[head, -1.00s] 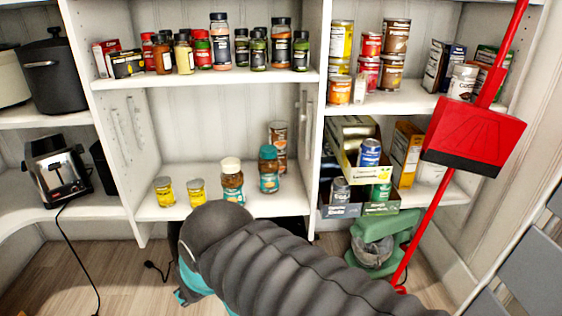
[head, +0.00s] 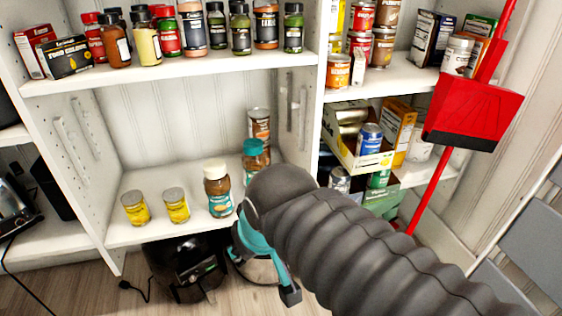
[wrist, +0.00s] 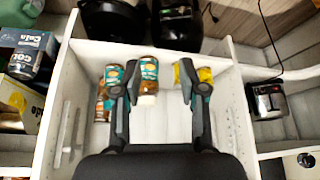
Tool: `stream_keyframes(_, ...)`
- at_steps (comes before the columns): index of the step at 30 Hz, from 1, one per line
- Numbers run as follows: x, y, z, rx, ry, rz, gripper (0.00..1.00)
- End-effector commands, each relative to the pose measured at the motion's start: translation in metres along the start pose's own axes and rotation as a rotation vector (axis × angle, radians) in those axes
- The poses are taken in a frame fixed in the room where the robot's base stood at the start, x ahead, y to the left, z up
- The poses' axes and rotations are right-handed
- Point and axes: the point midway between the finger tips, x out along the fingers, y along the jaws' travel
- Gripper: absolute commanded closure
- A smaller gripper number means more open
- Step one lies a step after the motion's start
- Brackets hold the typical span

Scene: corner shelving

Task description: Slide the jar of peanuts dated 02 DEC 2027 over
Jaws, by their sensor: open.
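Two peanut jars stand upright on the lower shelf. One has a white lid and teal label (head: 218,188); the other has a teal lid (head: 255,158) and stands behind it to the right. No date is readable on either, so I cannot tell which is dated 02 DEC 2027. In the wrist view, which looks upside down, the white-lidded jar (wrist: 148,72) shows between the open fingers of my gripper (wrist: 158,70), nearer the left one. The teal-lidded jar (wrist: 113,75) is outside that finger. In the head view my gripper (head: 265,258) is partly hidden by my arm, below the shelf front.
Two yellow cans (head: 176,205) stand left of the jars. A tall brown-labelled container (head: 259,125) stands behind the teal-lidded jar. The shelf (head: 125,238) is clear at its back left. A red dustpan (head: 475,110) stands at the right.

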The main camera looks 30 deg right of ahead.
Motion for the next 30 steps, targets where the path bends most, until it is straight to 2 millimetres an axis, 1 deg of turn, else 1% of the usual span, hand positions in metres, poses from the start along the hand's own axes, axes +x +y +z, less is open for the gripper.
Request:
stream_keyframes(3, 0.0, 0.0, 0.0, 0.0, 0.0, 0.0, 0.58)
stream_keyframes(4, 0.0, 0.0, 0.0, 0.0, 0.0, 0.0, 0.56)
stream_keyframes(5, 0.0, 0.0, 0.0, 0.0, 0.0, 0.0, 0.48)
stream_keyframes(6, 0.0, 0.0, -0.001, 0.0, 0.0, 0.0, 0.38)
stream_keyframes(8, 0.002, 0.001, -0.004, 0.001, -0.002, 0.001, 0.23)
stream_keyframes(9, 0.004, 0.003, -0.008, 0.003, -0.005, 0.003, 0.13)
stream_keyframes(11, 0.008, 0.006, -0.016, 0.007, -0.011, 0.005, 0.0)
stream_keyframes(14, 0.018, 0.018, -0.038, 0.015, -0.025, 0.013, 0.0)
stream_keyframes(17, 0.035, 0.034, -0.067, 0.024, -0.042, 0.019, 0.0)
stream_keyframes(18, 0.042, 0.042, -0.079, 0.027, -0.048, 0.021, 0.0)
stream_keyframes(20, 0.053, 0.055, -0.097, 0.031, -0.056, 0.023, 0.0)
stream_keyframes(23, 0.075, 0.08, -0.123, 0.039, -0.07, 0.027, 0.0)
stream_keyframes(24, 0.085, 0.091, -0.133, 0.042, -0.075, 0.028, 0.0)
stream_keyframes(27, 0.109, 0.119, -0.154, 0.049, -0.086, 0.029, 0.0)
stream_keyframes(30, 0.129, 0.145, -0.17, 0.056, -0.092, 0.029, 0.0)
